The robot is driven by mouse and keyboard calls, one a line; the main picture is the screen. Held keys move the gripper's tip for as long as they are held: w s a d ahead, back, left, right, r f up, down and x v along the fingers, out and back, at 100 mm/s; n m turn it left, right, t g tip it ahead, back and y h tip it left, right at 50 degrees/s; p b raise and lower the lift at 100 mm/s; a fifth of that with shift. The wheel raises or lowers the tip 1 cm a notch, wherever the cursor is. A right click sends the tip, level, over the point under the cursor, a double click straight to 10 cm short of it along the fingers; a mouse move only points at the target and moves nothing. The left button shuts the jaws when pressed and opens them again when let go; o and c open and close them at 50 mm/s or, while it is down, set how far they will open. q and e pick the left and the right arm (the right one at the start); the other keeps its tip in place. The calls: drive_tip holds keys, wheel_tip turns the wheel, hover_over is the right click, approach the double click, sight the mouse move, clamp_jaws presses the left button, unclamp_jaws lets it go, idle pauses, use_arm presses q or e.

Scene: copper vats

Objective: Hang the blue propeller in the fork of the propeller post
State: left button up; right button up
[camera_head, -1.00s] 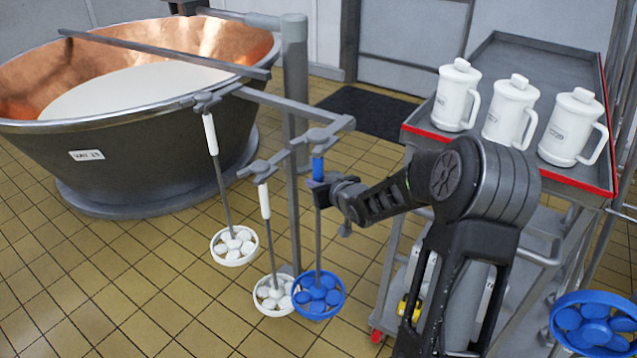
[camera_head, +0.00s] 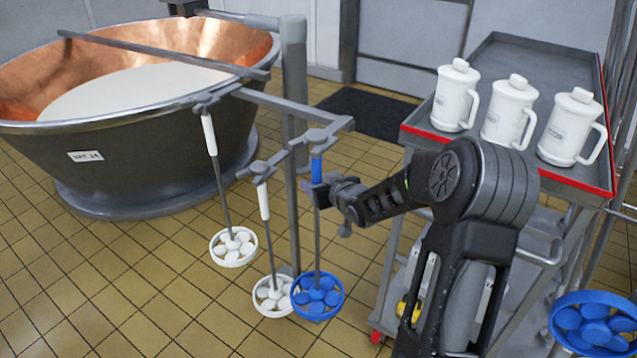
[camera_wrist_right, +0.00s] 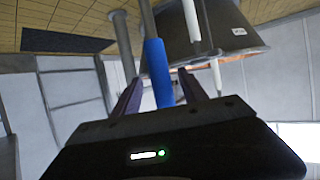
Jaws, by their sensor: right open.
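The blue propeller (camera_head: 318,297) hangs upright, its blue handle (camera_head: 317,168) up at a fork (camera_head: 318,135) of the grey propeller post (camera_head: 293,220). Whether the fork bears its full weight I cannot tell. My right gripper (camera_head: 318,190) is at the lower part of the handle. In the right wrist view the blue handle (camera_wrist_right: 157,72) stands between the two open fingers, with gaps on both sides. Two white propellers, one at the left (camera_head: 234,246) and one in the middle (camera_head: 273,295), hang from the other forks. My left gripper is out of view.
A copper vat (camera_head: 120,160) with white liquid stands behind the post at the left. A red-edged trolley (camera_head: 530,65) with three white jugs (camera_head: 510,112) stands at the right. Another blue propeller (camera_head: 596,325) shows at the lower right. The tiled floor at front left is clear.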

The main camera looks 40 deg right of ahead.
drive_tip(key=shift+s+f, duration=0.1)
drive_tip(key=shift+f, duration=0.05)
drive_tip(key=v, duration=0.7)
drive_tip(key=shift+s+r, duration=0.25)
drive_tip(key=shift+r, duration=0.05)
drive_tip(key=shift+a, duration=0.1)
drive_tip(key=s+a+f+m+g+y+p, duration=0.1)
drive_tip(key=s+a+f+g+y, duration=0.15)
drive_tip(key=a+f, duration=0.65)
drive_tip(key=s+a+f+m+g+y+p, duration=0.1)
drive_tip(key=s+a+f+g, duration=0.15)
drive_tip(key=a+f, duration=0.6)
drive_tip(key=s+a+f+n+g+y+p, duration=0.1)
drive_tip(key=s+a+f+g+y, duration=0.1)
drive_tip(key=s+a+f, duration=0.4)
drive_tip(key=s+a+f+n+g+y+p, duration=0.1)
drive_tip(key=s+a+f+g, duration=0.4)
drive_tip(key=s+a, duration=0.7)
drive_tip(key=a+f+p, duration=0.1)
drive_tip(key=a, duration=0.5)
drive_tip(key=shift+s+f+n+y, duration=0.2)
drive_tip(key=shift+s+n+y, duration=0.05)
drive_tip(key=shift+n+y, duration=0.15)
